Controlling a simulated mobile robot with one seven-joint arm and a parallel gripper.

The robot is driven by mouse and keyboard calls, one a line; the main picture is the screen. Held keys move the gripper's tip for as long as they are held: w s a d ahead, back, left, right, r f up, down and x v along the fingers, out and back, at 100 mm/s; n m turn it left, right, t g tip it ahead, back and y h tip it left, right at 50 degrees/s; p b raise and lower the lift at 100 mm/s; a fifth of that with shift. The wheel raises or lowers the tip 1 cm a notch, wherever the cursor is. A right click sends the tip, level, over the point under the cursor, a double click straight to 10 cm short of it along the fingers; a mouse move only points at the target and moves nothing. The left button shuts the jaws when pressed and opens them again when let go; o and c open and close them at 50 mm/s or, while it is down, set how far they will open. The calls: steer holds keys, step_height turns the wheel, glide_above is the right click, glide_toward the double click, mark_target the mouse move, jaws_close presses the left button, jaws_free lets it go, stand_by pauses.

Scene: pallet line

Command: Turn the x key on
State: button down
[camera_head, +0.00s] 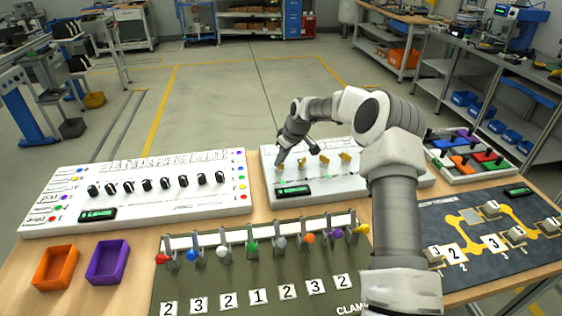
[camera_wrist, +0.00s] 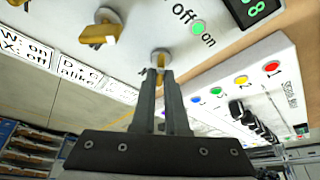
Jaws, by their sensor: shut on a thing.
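The white key panel (camera_head: 268,190) stands at the table's middle back, with yellow keys such as this one (camera_head: 345,157) in a row. My gripper (camera_head: 283,160) is at the left end of that row. In the wrist view my gripper (camera_wrist: 162,76) is shut on a yellow key (camera_wrist: 160,61) in a round silver lock. The fingers hide most of this key, and I cannot read its letter clearly. Another yellow key (camera_wrist: 97,34) sits apart to the left. A lit green lamp (camera_wrist: 198,27) lies between the words "off" and "on".
A white panel with black knobs (camera_head: 150,188) stands to the left. A green board with coloured-tipped clamps (camera_head: 250,262) lies in front. Orange (camera_head: 55,268) and purple (camera_head: 107,262) bins are at the front left. A dark mat with numbered tiles (camera_head: 470,215) is at the right.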

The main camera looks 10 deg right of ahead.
steer(key=m+b, duration=0.1)
steer(key=m+h+b, duration=0.1)
steer(key=m, duration=0.1)
steer(key=shift+a+f+m+t, duration=0.1)
steer(key=shift+a+m+t, duration=0.05)
steer(key=shift+m+t, duration=0.2)
steer(key=m+h+b, duration=0.2)
steer(key=m, duration=0.2)
steer(key=shift+a, duration=0.15)
steer(key=m+h, duration=0.1)
steer(key=m, duration=0.3)
steer(key=shift+a+m+h, duration=0.1)
steer(key=shift+m+h, duration=0.25)
steer(key=shift+h, duration=0.05)
steer(key=shift+m+g+h, duration=0.45)
steer(key=shift+m+h, duration=0.15)
steer(key=shift+m, duration=1.3)
steer(key=c, duration=0.9)
jaws_free()
steer(key=shift+c, duration=0.2)
